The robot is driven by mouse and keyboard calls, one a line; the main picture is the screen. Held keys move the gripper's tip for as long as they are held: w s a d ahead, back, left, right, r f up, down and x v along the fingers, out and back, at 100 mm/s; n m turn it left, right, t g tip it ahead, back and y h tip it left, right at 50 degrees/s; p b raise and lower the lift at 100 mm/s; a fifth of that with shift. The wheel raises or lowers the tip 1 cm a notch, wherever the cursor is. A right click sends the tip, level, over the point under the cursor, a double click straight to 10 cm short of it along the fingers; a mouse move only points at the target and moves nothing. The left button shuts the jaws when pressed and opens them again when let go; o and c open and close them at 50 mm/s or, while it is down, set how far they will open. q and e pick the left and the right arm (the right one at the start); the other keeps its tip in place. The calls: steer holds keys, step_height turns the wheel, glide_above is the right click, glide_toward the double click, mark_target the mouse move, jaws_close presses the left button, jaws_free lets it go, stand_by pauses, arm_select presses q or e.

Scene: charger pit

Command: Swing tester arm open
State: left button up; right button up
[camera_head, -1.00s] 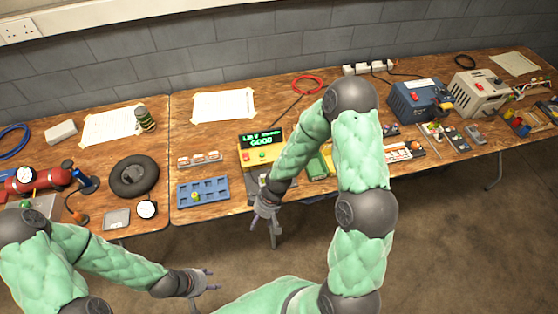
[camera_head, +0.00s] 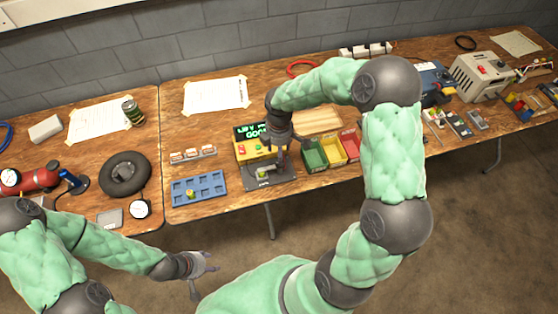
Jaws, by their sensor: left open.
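The tester is a yellow box (camera_head: 250,152) with a green-lit display, on the table in the middle of the head view. A dark base plate (camera_head: 258,183) lies in front of it with a small greenish item on it. The tester arm cannot be made out clearly; my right gripper covers part of this area. My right gripper (camera_head: 292,157) points down over the tester's right side; whether it touches anything or how far its jaws are apart cannot be told. My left gripper (camera_head: 208,275) is open and empty, in front of the table edge.
A blue tray (camera_head: 184,200) with a small item stands left of the tester. Green, yellow and red bins (camera_head: 314,155) stand close on its right. A black ring (camera_head: 125,174) and a red cylinder (camera_head: 38,177) lie farther left.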

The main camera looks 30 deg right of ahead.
step_height(320, 180, down, 7)
steer(key=shift+r+b, duration=0.2)
steer(key=shift+b, duration=0.6)
jaws_close()
